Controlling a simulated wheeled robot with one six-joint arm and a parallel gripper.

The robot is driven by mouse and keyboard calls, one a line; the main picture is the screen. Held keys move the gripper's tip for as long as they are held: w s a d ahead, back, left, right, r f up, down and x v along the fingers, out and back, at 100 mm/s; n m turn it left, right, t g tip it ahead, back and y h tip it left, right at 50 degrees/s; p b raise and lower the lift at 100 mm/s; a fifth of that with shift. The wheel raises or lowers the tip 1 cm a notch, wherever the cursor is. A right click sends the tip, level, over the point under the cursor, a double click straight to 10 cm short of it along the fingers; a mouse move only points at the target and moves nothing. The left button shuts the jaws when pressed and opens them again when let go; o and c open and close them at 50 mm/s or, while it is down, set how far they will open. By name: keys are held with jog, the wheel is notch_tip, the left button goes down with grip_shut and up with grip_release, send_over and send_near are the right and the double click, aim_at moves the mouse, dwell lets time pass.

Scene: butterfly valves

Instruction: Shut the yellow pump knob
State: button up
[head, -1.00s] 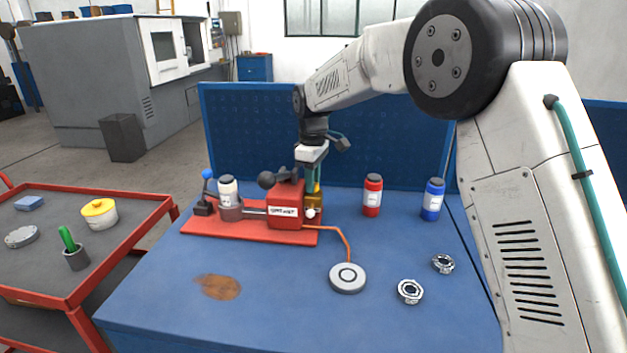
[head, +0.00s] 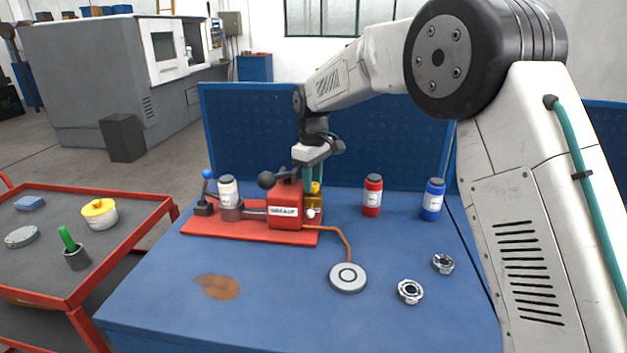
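A red pump block (head: 286,208) with a white label stands on a red base plate (head: 212,228) on the blue bench. At its right side is a brass-coloured part (head: 312,203), with a small bright yellow piece, seemingly the yellow pump knob (head: 315,187), on top of it.
A black ball (head: 267,180) sticks out at the block's upper left, beside a white-labelled bottle (head: 228,190). An orange hose leads to a grey round disc (head: 347,277). Red (head: 372,196) and blue (head: 433,200) bottles stand right. The front bench is mostly clear.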

notch_tip(320, 180, up, 8)
jog(key=shift+f, duration=0.1)
dwell(0.5)
jog(key=s+f, duration=0.1)
jog(key=s+f+m, duration=0.1)
jog(key=f, duration=0.1)
jog(key=shift+s+d+g, duration=0.1)
jog(key=shift+d+g, duration=0.2)
jog(key=shift+d, duration=0.05)
jog(key=s+d+r+m, duration=0.1)
jog(key=s+d+m, duration=0.2)
jog(key=s+d, duration=0.4)
jog(key=s+d+m+t, duration=0.1)
jog(key=s+d+m, duration=0.2)
jog(key=s, duration=1.9)
jog(key=s+d+r+m+t, duration=0.1)
jog(key=s+d+m, duration=0.2)
jog(key=s+d, duration=0.8)
jog(key=shift+s+d+r, duration=0.2)
jog(key=shift+s+r, duration=0.15)
jog(key=shift+s, duration=1.5)
